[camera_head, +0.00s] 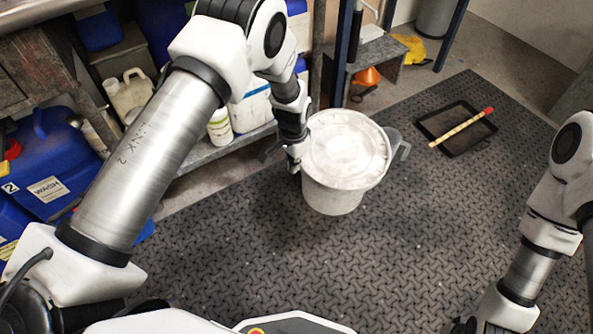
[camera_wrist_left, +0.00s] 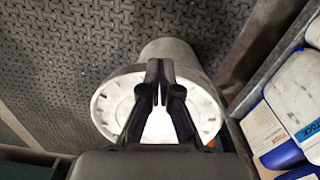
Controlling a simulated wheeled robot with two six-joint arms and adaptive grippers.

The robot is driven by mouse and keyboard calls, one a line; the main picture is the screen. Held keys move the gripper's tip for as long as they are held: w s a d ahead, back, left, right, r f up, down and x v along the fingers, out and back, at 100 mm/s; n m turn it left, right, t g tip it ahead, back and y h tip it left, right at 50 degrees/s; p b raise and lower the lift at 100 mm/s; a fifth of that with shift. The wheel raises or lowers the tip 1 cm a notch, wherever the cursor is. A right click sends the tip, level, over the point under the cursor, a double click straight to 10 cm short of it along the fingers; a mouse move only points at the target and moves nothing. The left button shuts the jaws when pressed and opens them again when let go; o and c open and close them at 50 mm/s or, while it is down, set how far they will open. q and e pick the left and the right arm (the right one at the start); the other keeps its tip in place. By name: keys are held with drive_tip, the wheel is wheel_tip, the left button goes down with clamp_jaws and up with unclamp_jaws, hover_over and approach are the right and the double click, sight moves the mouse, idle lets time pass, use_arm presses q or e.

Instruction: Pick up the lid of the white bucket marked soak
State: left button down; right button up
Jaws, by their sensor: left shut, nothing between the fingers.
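The white bucket (camera_head: 333,200) stands upright on the dark mat, with its round white lid (camera_head: 346,150) on top. No soak marking is readable on the visible side. The lid also shows in the left wrist view (camera_wrist_left: 204,112), partly hidden behind the fingers. My left gripper (camera_head: 292,164) is at the left edge of the bucket in the head view, its fingertips partly hidden. In the left wrist view its fingers (camera_wrist_left: 159,75) are together and empty in front of the lid; I cannot tell if they touch it. My right gripper is mostly cut off at the bottom of the head view.
A grey bracket-like part (camera_head: 399,147) shows at the bucket's right side. A black tray (camera_head: 440,119) with a red-tipped yellow stick (camera_head: 461,128) lies to the right. Blue containers (camera_head: 60,170) and shelves line the left and back. The mat in front is clear.

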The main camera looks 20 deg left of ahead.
use_arm(q)
drive_tip(key=w+d+f+b, duration=0.2)
drive_tip(key=w+f+b, duration=0.1)
drive_tip(key=f, duration=0.6)
drive_tip(key=shift+w+b, duration=0.2)
drive_tip(key=shift+b, duration=0.65)
use_arm(e)
wheel_tip(320, 180, down, 5)
drive_tip(key=shift+s, duration=0.1)
